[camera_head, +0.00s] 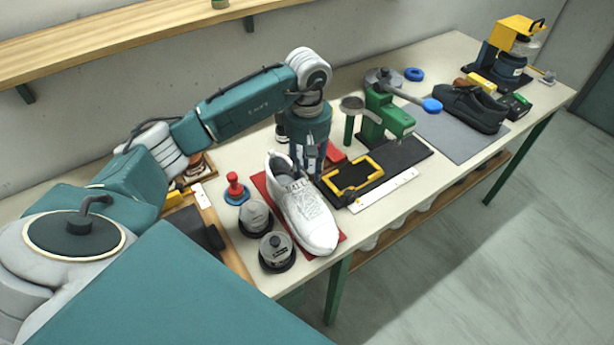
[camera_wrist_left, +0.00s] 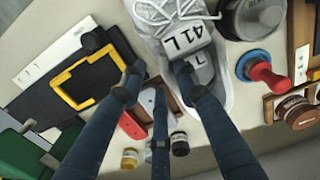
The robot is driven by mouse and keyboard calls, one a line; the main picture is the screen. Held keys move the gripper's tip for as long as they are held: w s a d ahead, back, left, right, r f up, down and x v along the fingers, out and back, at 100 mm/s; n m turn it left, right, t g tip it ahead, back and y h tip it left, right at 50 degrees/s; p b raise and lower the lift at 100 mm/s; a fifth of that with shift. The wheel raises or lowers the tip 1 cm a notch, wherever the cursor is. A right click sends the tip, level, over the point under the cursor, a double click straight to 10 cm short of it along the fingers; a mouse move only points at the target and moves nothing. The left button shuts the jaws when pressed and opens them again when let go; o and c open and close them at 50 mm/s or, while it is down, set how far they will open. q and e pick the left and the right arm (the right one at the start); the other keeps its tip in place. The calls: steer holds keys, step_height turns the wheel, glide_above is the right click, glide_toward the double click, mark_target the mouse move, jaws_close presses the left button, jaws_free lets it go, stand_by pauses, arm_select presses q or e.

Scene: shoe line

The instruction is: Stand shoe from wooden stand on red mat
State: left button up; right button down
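A white lace-up shoe (camera_head: 303,212) stands sole down on the red mat (camera_head: 261,184), toe toward the table's front edge. The mat shows only at its edges. My left gripper (camera_head: 312,170) is low at the shoe's heel end. In the wrist view its fingers (camera_wrist_left: 158,80) are spread, one over the shoe opening and one outside beside the shoe. I see no clear grip. A wooden stand cannot be clearly made out. My right gripper is not in view.
Two grey round weights (camera_head: 276,250) and a red-knobbed tool (camera_head: 236,188) stand left of the shoe. A yellow frame on a black plate (camera_head: 355,180) and a green press (camera_head: 385,115) stand right. A black shoe (camera_head: 470,108) rests on a grey mat (camera_head: 455,140) farther right.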

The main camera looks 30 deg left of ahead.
arm_select(q)
step_height(320, 180, up, 9)
steer(key=b, duration=0.2)
steer(key=shift+r, duration=0.15)
stand_by(0.4)
